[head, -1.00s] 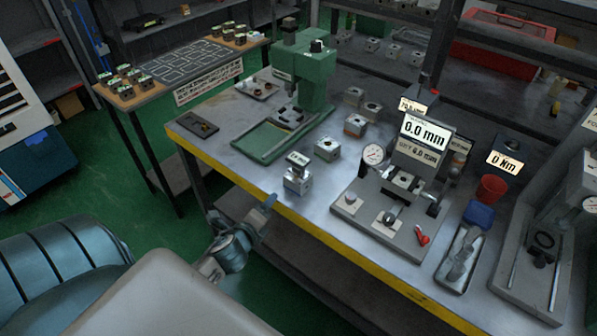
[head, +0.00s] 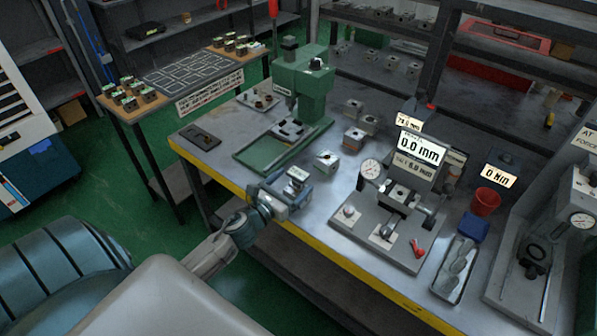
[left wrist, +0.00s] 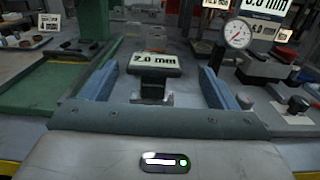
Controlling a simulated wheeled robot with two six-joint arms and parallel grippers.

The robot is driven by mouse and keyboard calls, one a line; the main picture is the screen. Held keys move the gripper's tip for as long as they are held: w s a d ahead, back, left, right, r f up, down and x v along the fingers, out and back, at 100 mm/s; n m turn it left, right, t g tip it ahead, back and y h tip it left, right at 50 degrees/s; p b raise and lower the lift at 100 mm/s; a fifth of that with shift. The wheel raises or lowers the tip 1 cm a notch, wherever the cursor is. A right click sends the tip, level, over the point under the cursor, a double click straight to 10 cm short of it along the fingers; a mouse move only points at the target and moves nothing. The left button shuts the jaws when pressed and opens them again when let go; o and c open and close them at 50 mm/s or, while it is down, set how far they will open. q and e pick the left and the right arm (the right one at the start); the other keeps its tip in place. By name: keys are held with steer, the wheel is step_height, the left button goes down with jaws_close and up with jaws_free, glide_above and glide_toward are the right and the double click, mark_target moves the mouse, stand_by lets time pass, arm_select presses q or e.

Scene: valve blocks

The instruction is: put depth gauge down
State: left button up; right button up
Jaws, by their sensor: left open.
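The depth gauge (head: 297,174), a small dark-framed piece with a lit label, stands upright near the table's front edge. In the left wrist view the gauge (left wrist: 154,66) reads 2.0 mm. It appears to stand on a metal block, mostly hidden by my gripper. My left gripper (head: 287,190) is at the gauge, low over the table edge. In the left wrist view its blue fingers (left wrist: 155,88) are open, one on each side of the gauge, with gaps showing. My right gripper is not in view.
A grey fixture (head: 385,225) with a dial and a 0.0 mm display stands to the right. A green press (head: 303,85) and a loose metal block (head: 326,161) are behind. A red cup (head: 486,202) and a grey tray (head: 457,268) are farther right.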

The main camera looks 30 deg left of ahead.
mark_target(302, 170)
arm_select(q)
steer(key=shift+w, duration=0.35)
steer(key=shift+w+r+p, duration=0.15)
steer(key=shift+w+p, duration=0.15)
steer(key=shift+p, duration=0.2)
steer(key=w+p, duration=0.1)
steer(key=w, duration=0.1)
steer(key=w+p, duration=0.1)
steer(key=w, duration=0.1)
steer(key=shift+w+a+r+p, duration=0.1)
steer(key=shift+a+r+p, duration=0.05)
steer(key=shift+p, duration=0.25)
steer(key=shift+w, duration=0.25)
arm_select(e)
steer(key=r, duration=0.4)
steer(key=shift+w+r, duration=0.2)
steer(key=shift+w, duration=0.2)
arm_select(q)
steer(key=shift+c, duration=0.2)
steer(key=c, duration=1.2)
